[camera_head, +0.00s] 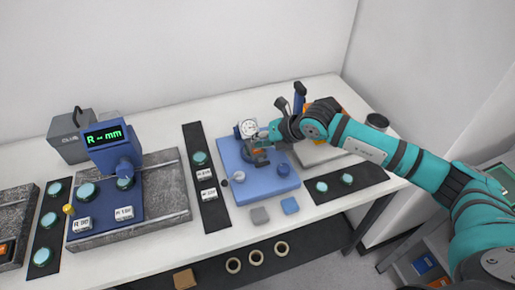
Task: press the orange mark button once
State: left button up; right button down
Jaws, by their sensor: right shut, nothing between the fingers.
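My right arm comes in from the right. My right gripper (260,152) is shut and empty, above the blue plate (263,185) near a white round dial gauge (249,127). I cannot make out a button clearly marked as the orange mark button. A small orange piece (4,249) shows on a dark grey block at the left edge, cut off by the picture. Another orange patch (338,103) shows behind my right wrist, mostly hidden. My left gripper is out of view.
A blue instrument with a green "R -- mm" display (104,136) stands on a granite plate (167,212). Dark strips with teal round pieces lie around. A grey box (70,145) stands at the back left.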

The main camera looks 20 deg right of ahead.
jog(key=shift+r, duration=0.25)
jog(key=shift+r+p, duration=1.4)
jog(key=shift+r, duration=1.15)
